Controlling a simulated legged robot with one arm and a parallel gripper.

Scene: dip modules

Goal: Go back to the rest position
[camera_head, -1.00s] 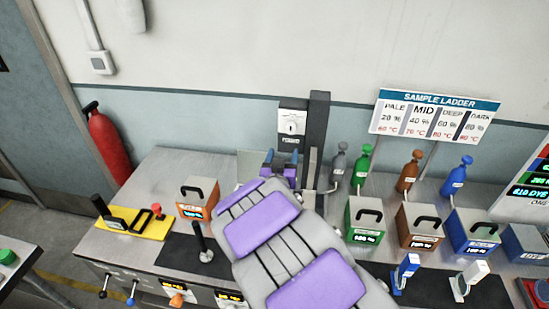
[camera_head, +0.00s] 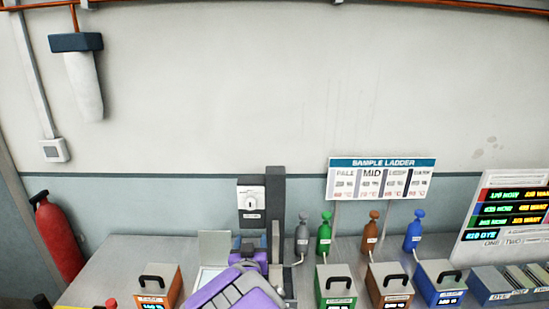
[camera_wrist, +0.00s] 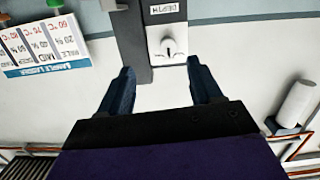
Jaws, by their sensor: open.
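My gripper (camera_wrist: 160,92) shows in the wrist view with its two blue fingers spread apart and nothing between them. Just beyond the fingertips is a white dial plate (camera_wrist: 167,43) labelled DEPTH on a dark grey post. In the head view my purple and grey arm (camera_head: 236,290) reaches up from the bottom edge. Its end is in front of the same post (camera_head: 276,225) and dial plate (camera_head: 251,200), and the fingers are hard to make out there. I cannot tell whether they touch the dial.
An orange box (camera_head: 158,286) stands left of my arm. Green (camera_head: 335,287), brown (camera_head: 389,285) and blue (camera_head: 440,283) boxes with handles stand right, with bottles behind. A sample ladder sign (camera_head: 381,180) and a display board (camera_head: 505,222) are at the back. A red extinguisher (camera_head: 58,240) stands far left.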

